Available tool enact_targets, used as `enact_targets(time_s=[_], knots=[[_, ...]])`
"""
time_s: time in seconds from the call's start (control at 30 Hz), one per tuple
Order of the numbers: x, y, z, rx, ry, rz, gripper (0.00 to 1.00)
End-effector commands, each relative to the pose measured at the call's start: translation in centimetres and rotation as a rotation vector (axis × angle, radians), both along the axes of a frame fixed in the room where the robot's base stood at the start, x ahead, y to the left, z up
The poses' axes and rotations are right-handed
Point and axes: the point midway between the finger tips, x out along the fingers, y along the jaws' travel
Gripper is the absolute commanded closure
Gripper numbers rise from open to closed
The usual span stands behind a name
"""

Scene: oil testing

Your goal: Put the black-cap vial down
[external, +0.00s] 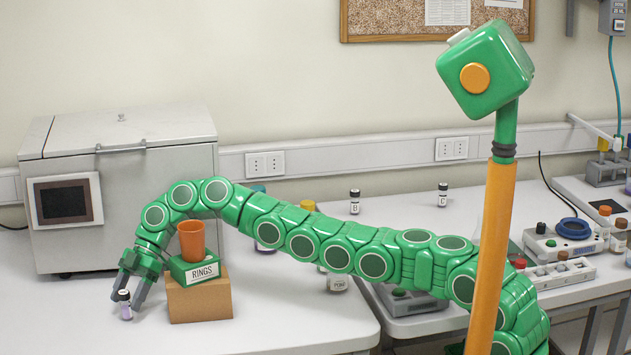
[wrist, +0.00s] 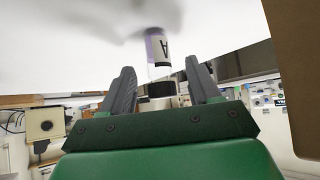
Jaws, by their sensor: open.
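The black-cap vial (external: 125,311), with purple contents, stands upright on the white table at the front left. The wrist view sees it upside down: the vial (wrist: 157,48) bears a label with "A", and its black cap (wrist: 160,90) points toward my gripper. My gripper (external: 128,299) reaches down around the vial from above. It is open, with one finger on each side. In the wrist view my gripper (wrist: 162,76) shows gaps between both fingers and the vial. Two more black-cap vials, marked B (external: 354,202) and C (external: 442,195), stand farther back.
Just right of my gripper, a cardboard box (external: 199,301) carries a green "RINGS" holder (external: 183,271) and an orange cup (external: 191,240). A grey lab machine (external: 125,190) stands behind. Other vials stand under and behind my arm. The table left of the vial is clear.

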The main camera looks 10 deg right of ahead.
Motion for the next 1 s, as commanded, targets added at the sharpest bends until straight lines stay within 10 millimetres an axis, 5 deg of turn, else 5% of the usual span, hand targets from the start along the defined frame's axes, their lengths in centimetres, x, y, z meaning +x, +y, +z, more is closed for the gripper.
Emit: enact_targets(time_s=[0.17,0.6,1.0], knots=[[1.6,-1.4,2.1,0.005,-0.003,-0.003,0.38],[1.4,-1.4,6.7,0.003,-0.002,-0.001,0.38],[1.5,-1.4,8.6,-0.001,-0.002,-0.001,0.38]])
